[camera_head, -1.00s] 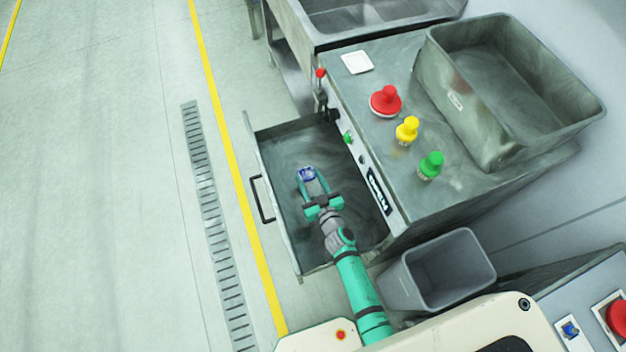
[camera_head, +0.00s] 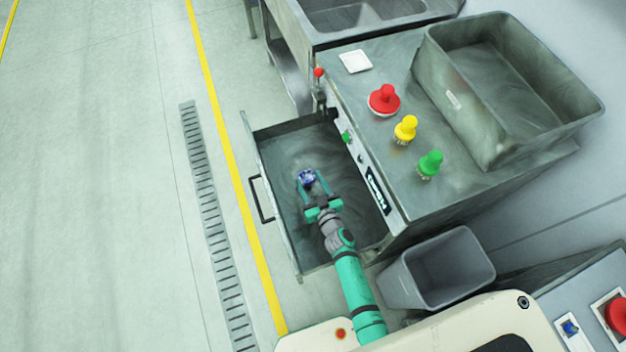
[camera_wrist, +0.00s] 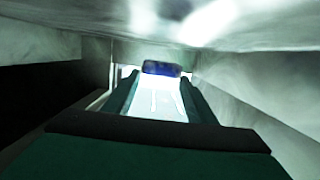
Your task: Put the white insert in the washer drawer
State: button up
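A flat white square piece (camera_head: 356,61), the only plainly white loose item in view, lies on the grey machine's top, apart from my gripper. The washer drawer (camera_head: 294,251) is pulled open on the machine's left side. My gripper (camera_head: 309,180) is down inside the drawer, fingers spread either side of a small blue-and-white item (camera_head: 306,177). In the wrist view that item shows as a dark blue block (camera_wrist: 161,68) between the fingertips, above a bright white strip. Whether the fingers press on it is unclear.
Red (camera_head: 384,99), yellow (camera_head: 406,129) and green (camera_head: 430,164) knobs stand on the machine top beside a large grey tub (camera_head: 510,90). A grey bin (camera_head: 438,268) stands right of my arm. A red-tipped lever (camera_head: 319,75) stands by the drawer's back corner. The floor left is clear.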

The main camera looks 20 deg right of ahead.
jog(key=shift+o, duration=0.9)
jog(key=shift+d, duration=0.15)
jog(key=shift+r, duration=0.2)
jog(key=s+r, duration=0.2)
jog(key=s, duration=0.5)
jog(key=shift+s+r, duration=0.15)
jog(key=shift+s, duration=0.05)
jog(key=shift+d, duration=0.25)
